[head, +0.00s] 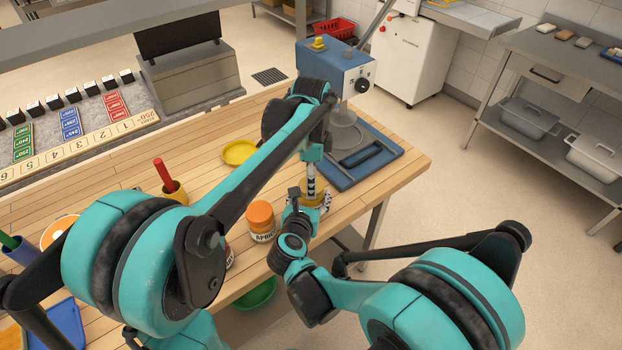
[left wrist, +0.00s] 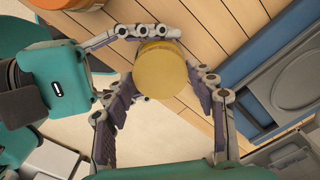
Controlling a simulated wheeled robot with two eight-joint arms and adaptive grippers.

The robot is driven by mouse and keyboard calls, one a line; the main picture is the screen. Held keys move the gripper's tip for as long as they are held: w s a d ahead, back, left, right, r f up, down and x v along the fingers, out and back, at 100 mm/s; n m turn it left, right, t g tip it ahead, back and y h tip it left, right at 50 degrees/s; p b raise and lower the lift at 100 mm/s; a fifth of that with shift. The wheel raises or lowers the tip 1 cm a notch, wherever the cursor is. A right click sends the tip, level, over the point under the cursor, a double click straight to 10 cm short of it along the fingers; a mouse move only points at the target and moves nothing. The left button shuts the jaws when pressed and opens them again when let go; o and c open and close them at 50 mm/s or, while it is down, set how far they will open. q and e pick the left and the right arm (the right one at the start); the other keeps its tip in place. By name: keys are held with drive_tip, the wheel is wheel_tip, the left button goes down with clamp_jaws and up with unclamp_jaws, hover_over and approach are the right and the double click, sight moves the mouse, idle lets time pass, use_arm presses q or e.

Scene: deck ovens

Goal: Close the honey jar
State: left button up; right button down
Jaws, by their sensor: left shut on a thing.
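A round golden-yellow lid (left wrist: 160,68) shows from above in the left wrist view, hiding most of what is under it. My left gripper (left wrist: 160,85) has its fingers on both sides of the lid and is shut on it. In the head view my left gripper (head: 311,185) points down over a yellow jar (head: 321,196), largely covered by the arms. My right gripper (head: 299,212) is beside the jar, coming from below. In the left wrist view one of its fingers runs along the lid's upper edge. Its grip is hidden.
A jar with an orange lid (head: 261,216) stands left of the grippers. A yellow dish (head: 239,152) and a yellow cup with a red handle (head: 173,189) stand on the wooden table (head: 120,180). A blue press (head: 335,72) with a blue base is behind. The table's right edge is near.

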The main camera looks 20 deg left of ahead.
use_arm(q)
drive_tip(key=m, duration=0.4)
drive_tip(key=shift+m, duration=0.4)
drive_tip(key=m, duration=0.4)
drive_tip(key=shift+m, duration=0.4)
drive_tip(key=m, duration=0.4)
drive_tip(key=shift+m, duration=0.3)
drive_tip(key=m, duration=0.3)
drive_tip(key=shift+m, duration=0.3)
drive_tip(key=o, duration=0.7)
drive_tip(key=shift+o, duration=0.2)
drive_tip(key=shift+r, duration=2.2)
